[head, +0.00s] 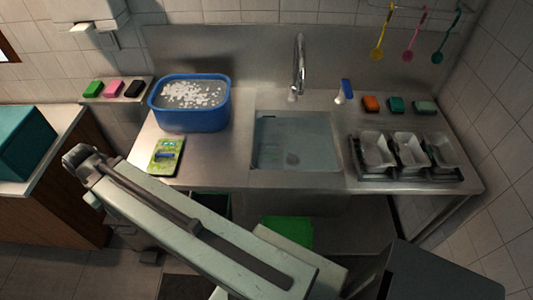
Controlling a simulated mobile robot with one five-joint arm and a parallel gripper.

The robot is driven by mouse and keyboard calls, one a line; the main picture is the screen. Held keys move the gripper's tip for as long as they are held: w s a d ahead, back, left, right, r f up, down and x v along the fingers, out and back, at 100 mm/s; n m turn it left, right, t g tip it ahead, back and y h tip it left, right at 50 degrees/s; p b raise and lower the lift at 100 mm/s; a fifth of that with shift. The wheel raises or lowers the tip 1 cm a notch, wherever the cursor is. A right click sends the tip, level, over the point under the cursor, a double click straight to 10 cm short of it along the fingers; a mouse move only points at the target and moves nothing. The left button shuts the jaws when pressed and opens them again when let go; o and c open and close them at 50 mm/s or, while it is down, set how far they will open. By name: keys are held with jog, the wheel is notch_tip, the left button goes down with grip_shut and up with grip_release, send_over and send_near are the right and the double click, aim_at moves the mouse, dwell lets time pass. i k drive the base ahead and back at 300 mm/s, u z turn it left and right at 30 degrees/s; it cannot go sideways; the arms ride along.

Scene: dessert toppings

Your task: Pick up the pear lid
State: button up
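I cannot make out a pear lid anywhere in the head view. A flat green-and-yellow piece (158,167) with a small blue thing on it lies at the left front of the steel counter. I cannot tell what it is. My arm crosses the lower part of the picture and hides some of the area below the counter. I cannot make out my gripper's fingers.
A blue tub (189,120) with white foam stands left of the sink (292,142). A dark rack (408,177) with white containers is at the right. Coloured sponges lie at both sides. Ladles (411,54) hang above. The counter's front middle is bare.

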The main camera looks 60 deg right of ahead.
aim_at(164, 159)
jog(key=z, duration=1.65)
jog(key=k, duration=0.5)
jog(key=u, duration=2.05)
jog(key=i, duration=1)
jog(key=z, duration=0.05)
